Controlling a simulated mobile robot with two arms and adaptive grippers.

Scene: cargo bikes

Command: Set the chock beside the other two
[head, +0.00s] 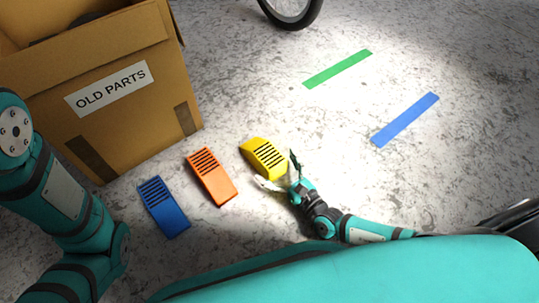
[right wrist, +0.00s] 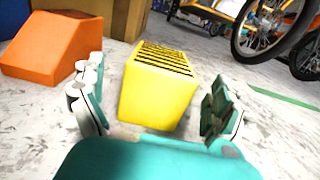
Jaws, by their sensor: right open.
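A yellow chock (head: 263,158) with black ridges lies on the floor to the right of an orange chock (head: 212,178) and a blue chock (head: 164,208). The three form a slanting row, with small gaps between them. My right gripper (head: 279,173) is open close to the yellow chock's near end. In the right wrist view the yellow chock (right wrist: 157,88) stands between the spread fingers, with floor showing on both sides of it. The orange chock (right wrist: 52,47) is to its left there. My left arm shows at the left of the head view; its gripper is out of frame.
A cardboard box (head: 135,120) labelled OLD PARTS stands behind the chocks at the left. Green tape (head: 338,68) and blue tape (head: 405,120) mark the floor at right, with clear floor around them. A bike wheel (head: 291,10) is at the top.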

